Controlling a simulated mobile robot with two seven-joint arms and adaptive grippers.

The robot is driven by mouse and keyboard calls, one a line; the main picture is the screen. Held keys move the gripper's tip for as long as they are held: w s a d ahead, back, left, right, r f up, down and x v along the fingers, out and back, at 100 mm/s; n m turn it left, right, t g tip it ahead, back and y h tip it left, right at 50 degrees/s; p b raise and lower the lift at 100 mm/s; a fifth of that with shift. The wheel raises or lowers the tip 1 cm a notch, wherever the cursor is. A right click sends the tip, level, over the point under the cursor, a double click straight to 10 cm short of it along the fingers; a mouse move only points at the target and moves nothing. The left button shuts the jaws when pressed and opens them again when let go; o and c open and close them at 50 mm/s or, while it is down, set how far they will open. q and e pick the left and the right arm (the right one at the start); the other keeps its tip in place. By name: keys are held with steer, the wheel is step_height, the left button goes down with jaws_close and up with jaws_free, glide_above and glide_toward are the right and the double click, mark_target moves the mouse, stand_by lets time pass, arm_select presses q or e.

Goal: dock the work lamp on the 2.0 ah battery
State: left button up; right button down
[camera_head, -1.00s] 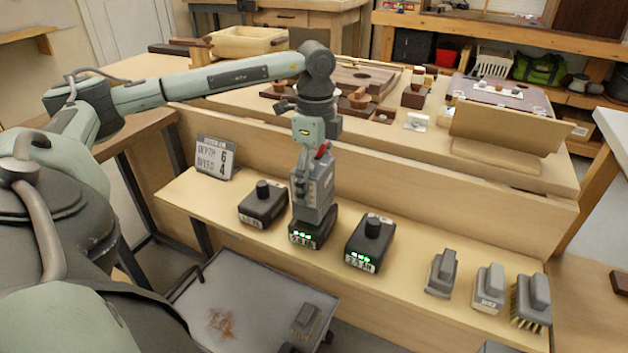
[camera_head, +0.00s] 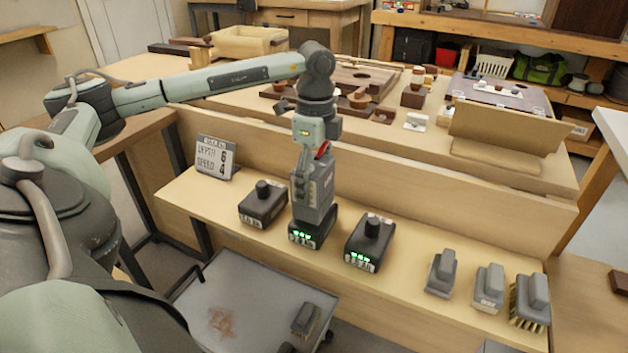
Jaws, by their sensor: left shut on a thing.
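My left gripper (camera_head: 318,152) points straight down and is shut on the grey work lamp (camera_head: 313,196), which is upright. The lamp's lower end meets the top of the middle battery (camera_head: 312,234), a dark block with green lights, and hides its post. I cannot tell whether it is fully seated. To the right is another dark battery (camera_head: 369,250) with green lights and a bare round post. To the left is a third battery (camera_head: 262,208), also with a bare post. The battery labels are too small to read surely. My right gripper is not in view.
The wooden shelf (camera_head: 405,256) bears a sign (camera_head: 215,158) at its left end and several grey-handled blocks or brushes (camera_head: 489,287) at its right. A grey cart (camera_head: 250,305) stands in front below. The raised bench (camera_head: 385,140) behind holds wooden items.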

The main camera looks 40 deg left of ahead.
mark_target(315, 163)
arm_select(q)
steer(key=shift+f+b, duration=0.4)
steer(key=shift+f, duration=0.15)
steer(key=o, duration=1.2)
steer(key=shift+c, duration=0.2)
step_height(315, 163, up, 6)
steer(key=p, duration=0.4)
steer(key=shift+f+p, duration=0.1)
steer(key=shift+p, duration=0.2)
steer(key=shift+w+r, duration=0.1)
steer(key=shift+r, duration=2.5)
steer(key=shift+f, duration=0.1)
